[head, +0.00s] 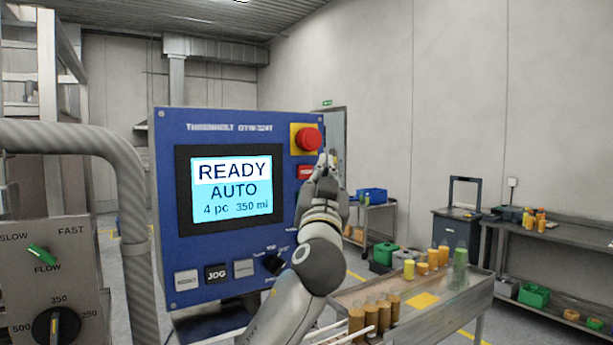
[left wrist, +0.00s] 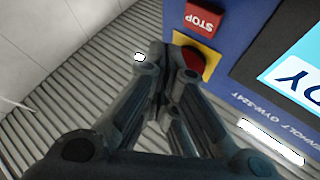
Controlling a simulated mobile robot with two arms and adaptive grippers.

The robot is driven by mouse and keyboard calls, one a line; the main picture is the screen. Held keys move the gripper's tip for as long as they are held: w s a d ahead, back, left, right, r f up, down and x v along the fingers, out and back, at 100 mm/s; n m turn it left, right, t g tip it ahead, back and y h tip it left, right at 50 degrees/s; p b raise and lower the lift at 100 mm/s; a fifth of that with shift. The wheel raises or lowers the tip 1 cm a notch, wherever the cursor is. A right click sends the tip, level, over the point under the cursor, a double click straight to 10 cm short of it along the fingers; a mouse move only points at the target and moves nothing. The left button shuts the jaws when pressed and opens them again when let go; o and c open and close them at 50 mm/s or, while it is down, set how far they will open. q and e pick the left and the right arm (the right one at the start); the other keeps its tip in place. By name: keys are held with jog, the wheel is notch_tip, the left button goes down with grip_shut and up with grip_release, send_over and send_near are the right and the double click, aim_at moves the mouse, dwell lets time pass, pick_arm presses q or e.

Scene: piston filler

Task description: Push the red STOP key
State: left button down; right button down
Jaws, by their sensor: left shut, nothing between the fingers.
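The red STOP key (head: 305,172) is on the right side of the blue control panel (head: 170,130), just below the red mushroom button (head: 309,139) on its yellow plate. In the left wrist view, the STOP key (left wrist: 206,18) shows its white lettering upside down. My left gripper (head: 328,162) is shut and empty, at the panel's right edge beside the key. In the left wrist view, its fingertips (left wrist: 172,55) partly cover the mushroom button (left wrist: 191,62). I cannot tell whether they touch the panel. My right gripper is not in view.
The panel screen (head: 232,188) reads READY, AUTO, 4 pc 350 ml. Below it are a RESET key (head: 186,280), a JOG key (head: 216,273) and a dark knob (head: 275,263). A metal table (head: 445,300) with bottles stands at the right. A grey pipe (head: 125,170) is at the left.

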pick_arm(q)
jog(key=shift+s+d, duration=0.65)
jog(key=shift+s, duration=0.25)
